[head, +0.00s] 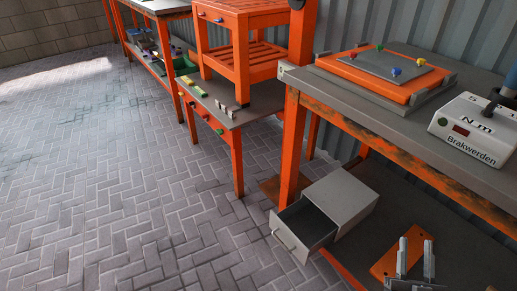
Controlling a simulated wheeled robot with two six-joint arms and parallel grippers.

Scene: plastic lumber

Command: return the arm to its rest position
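My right gripper (416,248) shows at the bottom right of the head view, its two grey fingers pointing up the picture. The fingers stand apart, and I see nothing held between them. Behind them an orange plate (385,264) with small holes lies on the dark lower shelf; whether the fingers touch it I cannot tell. Most of my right arm is outside the picture. My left gripper is not in view.
A grey drawer box (342,195) with its drawer (304,229) pulled out stands left of my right gripper. Above is a grey-topped workbench (380,111) with an orange-framed board (372,78) and a white meter box (470,130). Brick floor (120,200) at left is clear.

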